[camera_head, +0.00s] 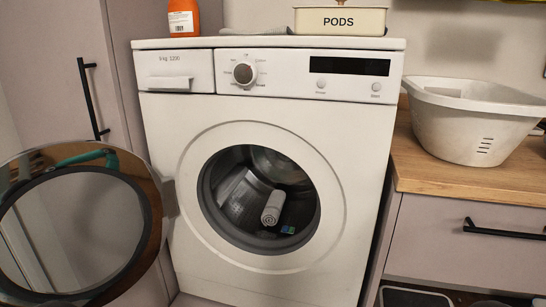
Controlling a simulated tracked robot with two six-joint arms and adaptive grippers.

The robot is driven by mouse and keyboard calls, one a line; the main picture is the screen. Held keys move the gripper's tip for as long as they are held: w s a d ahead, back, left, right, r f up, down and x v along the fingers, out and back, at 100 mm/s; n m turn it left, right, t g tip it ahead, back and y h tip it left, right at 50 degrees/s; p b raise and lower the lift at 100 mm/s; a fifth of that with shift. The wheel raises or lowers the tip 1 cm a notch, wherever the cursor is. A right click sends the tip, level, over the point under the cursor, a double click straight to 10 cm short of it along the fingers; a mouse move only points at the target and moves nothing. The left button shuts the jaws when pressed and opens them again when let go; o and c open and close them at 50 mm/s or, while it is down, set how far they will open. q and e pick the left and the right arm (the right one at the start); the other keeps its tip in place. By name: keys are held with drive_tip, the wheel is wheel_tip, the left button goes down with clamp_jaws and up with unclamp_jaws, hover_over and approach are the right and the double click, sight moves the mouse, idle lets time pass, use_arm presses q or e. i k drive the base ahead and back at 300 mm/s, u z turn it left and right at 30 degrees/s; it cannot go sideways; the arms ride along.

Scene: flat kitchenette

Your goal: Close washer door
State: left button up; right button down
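The white front-loading washer (250,130) stands in the middle of the head view. Its round door (78,232) stands wide open at the left, swung out toward me, with a dark inner ring and a shiny brownish rim. The left and lower edges of the door run out of the picture. The round opening (262,200) is uncovered and shows the metal drum. A rolled grey cloth (272,207) lies inside the drum. A teal curved strip shows at the top of the door; I cannot tell what it is. Neither of my grippers is in view.
A cream PODS box (340,21), a folded grey cloth (254,31) and an orange bottle (183,17) stand on the washer. A white basket (470,125) sits on the wooden counter (440,176) at right. A tall cabinet (55,70) stands behind the door.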

sight(25, 171)
drive_tip(key=z, duration=1.05)
drive_tip(key=k, duration=1.3)
drive_tip(key=u, duration=1.35)
drive_tip(key=i, duration=1)
drive_tip(key=z, duration=0.05)
